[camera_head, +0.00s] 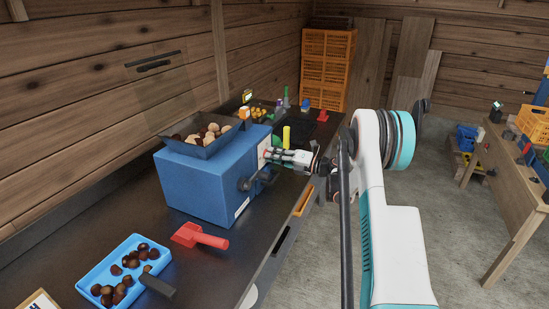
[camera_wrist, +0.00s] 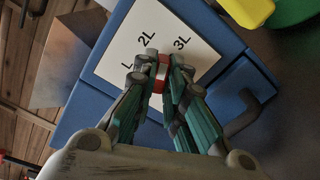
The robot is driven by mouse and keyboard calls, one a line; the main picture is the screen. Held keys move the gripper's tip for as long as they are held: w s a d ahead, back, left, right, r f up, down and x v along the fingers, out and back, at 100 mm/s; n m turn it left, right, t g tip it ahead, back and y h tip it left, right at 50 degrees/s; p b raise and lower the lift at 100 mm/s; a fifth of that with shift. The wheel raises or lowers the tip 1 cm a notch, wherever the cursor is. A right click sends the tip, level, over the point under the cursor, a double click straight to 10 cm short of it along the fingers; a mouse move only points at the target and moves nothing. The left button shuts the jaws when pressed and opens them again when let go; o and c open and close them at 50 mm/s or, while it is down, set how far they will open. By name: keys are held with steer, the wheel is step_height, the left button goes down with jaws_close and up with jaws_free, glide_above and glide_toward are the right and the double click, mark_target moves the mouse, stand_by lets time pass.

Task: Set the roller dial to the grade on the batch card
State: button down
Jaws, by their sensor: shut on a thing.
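The blue roller machine (camera_head: 205,182) stands on the dark bench, with a white dial plate on its right-hand face. In the wrist view the plate (camera_wrist: 118,50) reads L, 2L and 3L around the dial. My gripper (camera_head: 272,154) is at the plate. In the wrist view its fingers (camera_wrist: 163,72) are shut on the red dial (camera_wrist: 158,86). The fingers hide most of the dial, and I cannot tell which mark it points to. A framed card (camera_head: 38,302) at the lower left is cut off, and its writing cannot be read.
A dark crank (camera_head: 247,184) juts from the machine near my gripper. A hopper of chestnuts (camera_head: 178,148) tops it. A red scoop (camera_head: 205,237) and a blue tray (camera_head: 82,286) of chestnuts lie in front.

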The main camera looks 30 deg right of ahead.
steer(key=m, duration=0.4)
steer(key=shift+a+m+b, duration=0.15)
steer(key=shift+m+b, duration=0.15)
stand_by(0.4)
steer(key=c, duration=1.6)
jaws_free()
steer(key=shift+w, duration=0.1)
steer(key=shift+c, duration=0.2)
steer(key=v, duration=1.2)
